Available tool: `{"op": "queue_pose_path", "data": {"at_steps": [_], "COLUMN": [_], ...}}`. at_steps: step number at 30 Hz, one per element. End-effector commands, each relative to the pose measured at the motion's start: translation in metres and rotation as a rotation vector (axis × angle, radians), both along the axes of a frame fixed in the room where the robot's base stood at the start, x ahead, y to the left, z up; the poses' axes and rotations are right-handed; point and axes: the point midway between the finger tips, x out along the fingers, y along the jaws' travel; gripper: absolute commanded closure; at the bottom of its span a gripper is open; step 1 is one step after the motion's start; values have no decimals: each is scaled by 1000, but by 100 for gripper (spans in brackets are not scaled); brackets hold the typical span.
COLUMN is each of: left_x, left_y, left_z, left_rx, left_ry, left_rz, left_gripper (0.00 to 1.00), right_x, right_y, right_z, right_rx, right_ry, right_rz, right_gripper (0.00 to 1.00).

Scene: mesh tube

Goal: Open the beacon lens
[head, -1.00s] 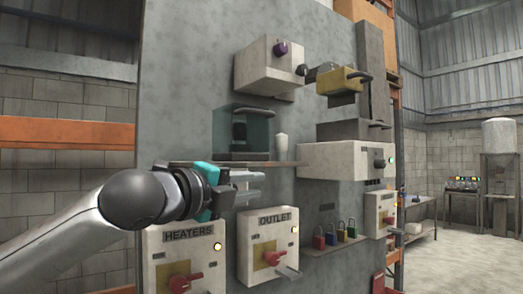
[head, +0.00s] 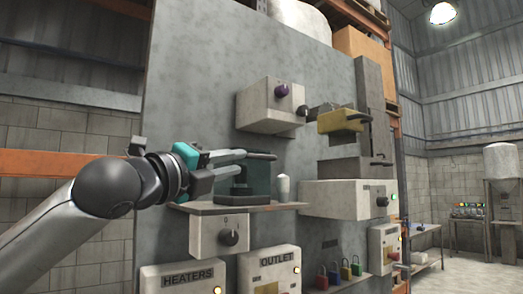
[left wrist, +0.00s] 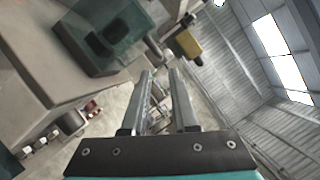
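A teal see-through cover (head: 258,184) with a dark body inside stands on a small shelf on the grey panel. It looks like the beacon lens, but no label shows. It also shows at the top of the left wrist view (left wrist: 105,32). My left gripper (head: 257,163) is open, its two fingers apart with nothing between them. In the head view the fingers overlap the upper left part of the cover; whether they touch it I cannot tell. In the left wrist view the gripper (left wrist: 161,74) points past the cover's right side. My right gripper is not in view.
The shelf (head: 290,206) also bears a small white piece (head: 283,187). A knob box (head: 219,237) is below it. A purple-button box (head: 270,105) and a yellow part (head: 342,121) are above and right. Padlocks (head: 333,278) hang lower right.

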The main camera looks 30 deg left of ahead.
Motion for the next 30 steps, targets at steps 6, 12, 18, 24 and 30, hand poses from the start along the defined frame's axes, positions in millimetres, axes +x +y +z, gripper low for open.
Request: {"op": "queue_pose_path", "data": {"at_steps": [6, 12, 18, 24, 30], "left_x": [32, 62, 86, 96, 97], "left_y": [-1, -3, -3, -3, -3], "left_z": [9, 15, 19, 21, 20], "left_rx": [-4, -6, -2, -1, 0], "left_ry": [1, 0, 0, 0, 0], "left_rz": [-2, -3, 1, 1, 1], "left_gripper": [73, 73, 73, 73, 73], "right_x": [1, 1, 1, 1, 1], "right_y": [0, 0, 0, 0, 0], "right_z": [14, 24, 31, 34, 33], "right_rx": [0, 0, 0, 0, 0], "right_ry": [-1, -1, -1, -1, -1], "right_rz": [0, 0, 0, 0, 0], "right_gripper": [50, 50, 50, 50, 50]}}
